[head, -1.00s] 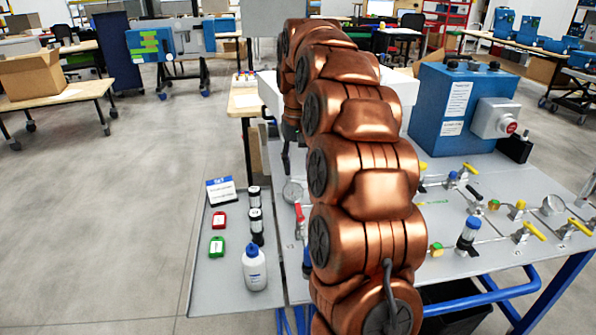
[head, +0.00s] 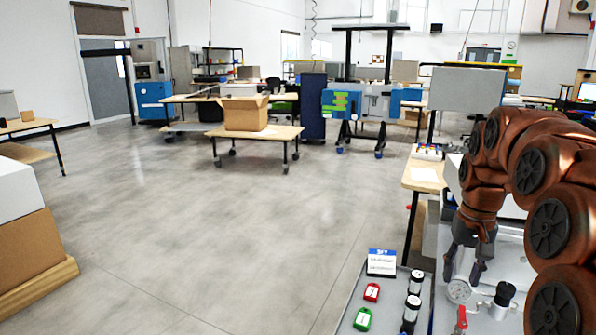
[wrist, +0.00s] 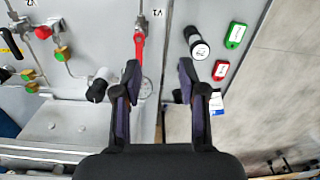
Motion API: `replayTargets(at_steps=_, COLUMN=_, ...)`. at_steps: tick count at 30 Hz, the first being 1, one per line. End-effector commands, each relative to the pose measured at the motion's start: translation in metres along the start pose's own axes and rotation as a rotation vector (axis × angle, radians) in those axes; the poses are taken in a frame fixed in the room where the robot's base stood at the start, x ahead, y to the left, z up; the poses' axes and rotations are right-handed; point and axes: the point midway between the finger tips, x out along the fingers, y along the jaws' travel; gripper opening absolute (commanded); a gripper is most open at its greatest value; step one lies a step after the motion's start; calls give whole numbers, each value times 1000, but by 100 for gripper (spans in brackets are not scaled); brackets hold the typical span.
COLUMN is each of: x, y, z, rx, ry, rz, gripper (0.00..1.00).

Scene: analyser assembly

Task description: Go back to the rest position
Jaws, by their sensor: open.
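My gripper (head: 466,268) hangs fingers down at the end of my copper-coloured arm, at the right of the head view. In the wrist view my gripper (wrist: 158,80) has its two fingers apart with nothing between them. It is above the analyser panel (wrist: 60,125), near the seam with the side tray (wrist: 178,125). A red-handled valve (wrist: 139,45) lies beyond the left finger, and a black-and-white cylinder (wrist: 197,45) lies beyond the right finger. The fingers appear clear of both.
The side tray holds a red tag (head: 372,291), a green tag (head: 362,319), a small sign (head: 381,262) and black-and-white cylinders (head: 412,308). A gauge (head: 459,291) is close below my gripper. Open floor (head: 200,230) lies left. A wheeled table with a cardboard box (head: 245,113) stands farther back.

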Motion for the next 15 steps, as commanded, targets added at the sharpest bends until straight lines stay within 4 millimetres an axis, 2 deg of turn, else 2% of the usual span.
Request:
replayTargets(at_steps=6, x=-8, y=-28, z=53, rx=-81, ry=-25, rz=0, gripper=42)
replayTargets(at_steps=15, x=-8, y=-54, z=126, rx=-174, ry=-52, rz=8, gripper=42)
